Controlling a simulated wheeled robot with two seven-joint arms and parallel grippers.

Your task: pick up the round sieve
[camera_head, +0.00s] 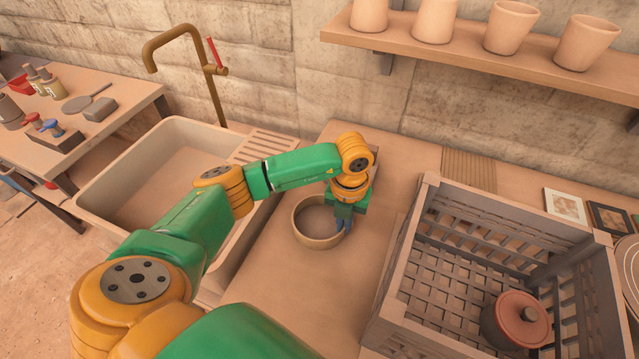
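The round sieve (305,238) is a shallow tan ring with a darker floor, lying flat on the counter between the sink and the crate. My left gripper (345,225) points down at the sieve's right rim, with its dark fingers at the rim. Whether the fingers are open or closed on the rim is too small to tell. The gripper body hides part of the sieve's right side. My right gripper does not show.
A slatted crate (402,257) with a lidded reddish pot (515,320) stands to the right. A sink (120,165) with a brass tap (205,65) is on the left. A shelf (470,53) with several cups hangs above. Bare counter lies around the sieve.

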